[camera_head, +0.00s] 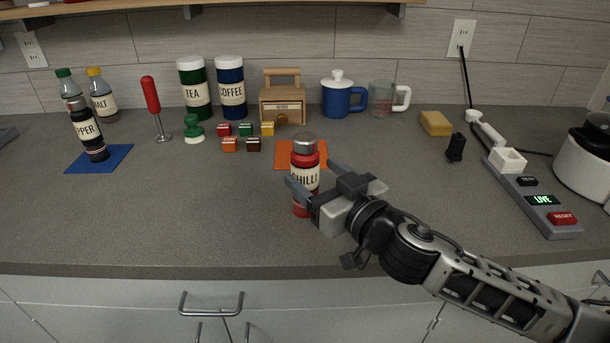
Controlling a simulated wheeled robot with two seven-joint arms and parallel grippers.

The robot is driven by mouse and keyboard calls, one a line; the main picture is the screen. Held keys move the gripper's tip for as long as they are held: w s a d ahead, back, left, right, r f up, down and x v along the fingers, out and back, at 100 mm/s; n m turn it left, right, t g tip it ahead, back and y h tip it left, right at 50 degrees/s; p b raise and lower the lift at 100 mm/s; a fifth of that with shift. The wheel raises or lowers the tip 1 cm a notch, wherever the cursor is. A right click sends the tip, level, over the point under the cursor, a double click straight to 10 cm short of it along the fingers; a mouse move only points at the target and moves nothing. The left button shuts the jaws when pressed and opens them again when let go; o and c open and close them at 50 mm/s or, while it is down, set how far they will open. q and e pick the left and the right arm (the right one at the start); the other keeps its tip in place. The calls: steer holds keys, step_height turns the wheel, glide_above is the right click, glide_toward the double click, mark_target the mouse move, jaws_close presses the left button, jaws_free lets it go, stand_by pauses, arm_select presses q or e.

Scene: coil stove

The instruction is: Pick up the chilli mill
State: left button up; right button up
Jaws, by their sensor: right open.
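The chilli mill (305,165) is a red bottle-shaped mill with a grey cap and a pale label. It stands upright near the middle of the counter, in front of an orange mat (288,153). My right gripper (308,182) is open, reaching in from the right, with one finger on the left of the mill and the other behind it on the right. The fingers appear to be around its lower body; I cannot tell whether they touch it. Part of the mill's base is hidden by the gripper. My left gripper is not in view.
A pepper mill (88,135) stands tilted in view on a blue mat (85,165) at left. Small coloured boxes (253,144), canisters (230,90) and a blue mug (338,97) stand behind. A switch panel (535,205) lies at right. The front left counter is clear.

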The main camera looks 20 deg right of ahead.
mark_target(298, 158)
steer(key=p+x, duration=0.1)
steer(key=x, duration=0.5)
steer(key=shift+w+r+p, duration=0.1)
steer(key=shift+w+p, duration=0.15)
steer(key=shift+p, duration=0.1)
steer(key=c, duration=1)
steer(key=shift+c, duration=0.9)
steer(key=shift+r, duration=0.1)
